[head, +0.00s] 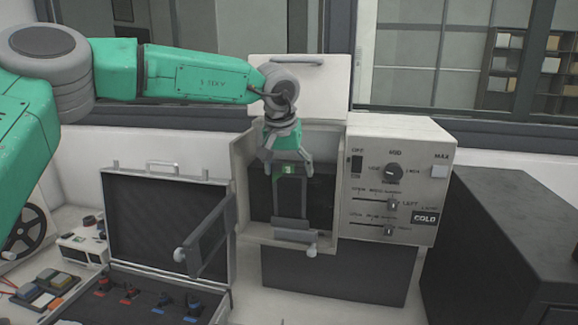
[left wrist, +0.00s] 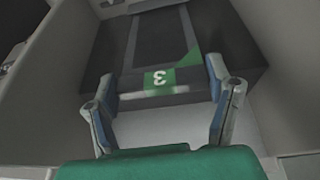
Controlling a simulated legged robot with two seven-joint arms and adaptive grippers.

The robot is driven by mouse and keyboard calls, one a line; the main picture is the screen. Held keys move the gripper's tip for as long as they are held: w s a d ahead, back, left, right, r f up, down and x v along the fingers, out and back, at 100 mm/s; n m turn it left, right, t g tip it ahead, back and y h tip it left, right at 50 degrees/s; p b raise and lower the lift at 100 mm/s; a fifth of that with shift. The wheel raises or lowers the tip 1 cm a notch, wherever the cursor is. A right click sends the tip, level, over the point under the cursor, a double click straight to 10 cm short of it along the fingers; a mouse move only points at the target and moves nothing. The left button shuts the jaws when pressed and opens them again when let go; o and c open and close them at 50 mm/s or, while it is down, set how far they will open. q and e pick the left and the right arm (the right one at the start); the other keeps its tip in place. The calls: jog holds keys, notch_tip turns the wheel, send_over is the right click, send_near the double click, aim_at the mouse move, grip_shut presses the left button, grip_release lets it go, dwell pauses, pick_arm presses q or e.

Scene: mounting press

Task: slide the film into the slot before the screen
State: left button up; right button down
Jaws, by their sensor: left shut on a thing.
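The film (head: 291,196) is a dark upright plate with a green label near its top edge. My left gripper (head: 288,167) comes down from above, its fingers shut on the film's upper end. In the left wrist view the film (left wrist: 158,40) shows its green label, marked 3, between the fingertips (left wrist: 160,80). The film stands inside the open front of the pale press (head: 241,185), before a dark panel (head: 322,195) that looks like the screen. A grey bar (head: 294,235) crosses the film's foot and hides its lower edge and the slot. My right gripper is not in view.
A control box (head: 395,185) with knobs and sliders, marked COLD, adjoins the press on the right. A grey hinged flap (head: 207,240) stands out at the left. A raised white lid (head: 313,88) is behind. An open black case (head: 165,225) lies left, a dark block (head: 515,240) right.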

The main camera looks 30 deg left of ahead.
pick_arm(q)
jog(key=o, duration=1.4)
jog(key=shift+r, duration=0.1)
jog(key=v, duration=1.1)
jog(key=shift+s+r, duration=0.2)
jog(key=shift+r, duration=0.15)
